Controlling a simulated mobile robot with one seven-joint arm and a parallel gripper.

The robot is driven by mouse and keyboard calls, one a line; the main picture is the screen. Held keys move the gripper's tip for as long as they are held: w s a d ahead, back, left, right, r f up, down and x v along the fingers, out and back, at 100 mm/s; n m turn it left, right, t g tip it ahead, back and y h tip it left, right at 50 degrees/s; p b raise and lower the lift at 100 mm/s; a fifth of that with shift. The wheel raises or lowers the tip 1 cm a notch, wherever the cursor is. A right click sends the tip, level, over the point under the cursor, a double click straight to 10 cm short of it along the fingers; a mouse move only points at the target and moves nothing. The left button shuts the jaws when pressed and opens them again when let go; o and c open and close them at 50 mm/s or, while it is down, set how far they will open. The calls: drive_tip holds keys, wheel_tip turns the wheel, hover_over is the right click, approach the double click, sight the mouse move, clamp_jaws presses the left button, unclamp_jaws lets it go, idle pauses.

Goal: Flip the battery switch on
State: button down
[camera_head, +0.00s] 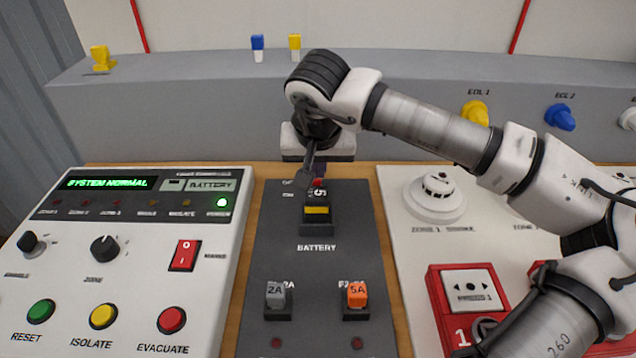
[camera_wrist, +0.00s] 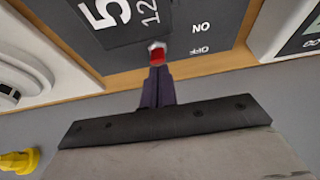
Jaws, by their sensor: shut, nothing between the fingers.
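The battery switch (camera_wrist: 157,52), a small red lever with a pale tip, stands on the dark grey panel (camera_head: 350,240) behind the battery block (camera_head: 317,225). In the head view only a bit of red shows, beside my gripper (camera_head: 309,178). In the wrist view the lever is level with the OFF mark (camera_wrist: 198,49); the ON mark (camera_wrist: 201,27) lies further up the picture, towards the block. My gripper (camera_wrist: 156,72) is shut and empty, its fingertips right at the lever on the side away from the block. I cannot tell whether they touch it.
Grey and orange fuses (camera_head: 357,296) sit lower on the dark panel. A white control panel (camera_head: 140,250) with knobs and buttons is at left. A white detector (camera_head: 437,196) and red call point (camera_head: 468,300) are at right. A grey wall ledge (camera_head: 200,110) rises behind.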

drive_tip(key=shift+w+r, duration=0.1)
drive_tip(key=shift+w, duration=0.05)
drive_tip(key=shift+r+p, duration=0.4)
drive_tip(key=shift+r, duration=0.45)
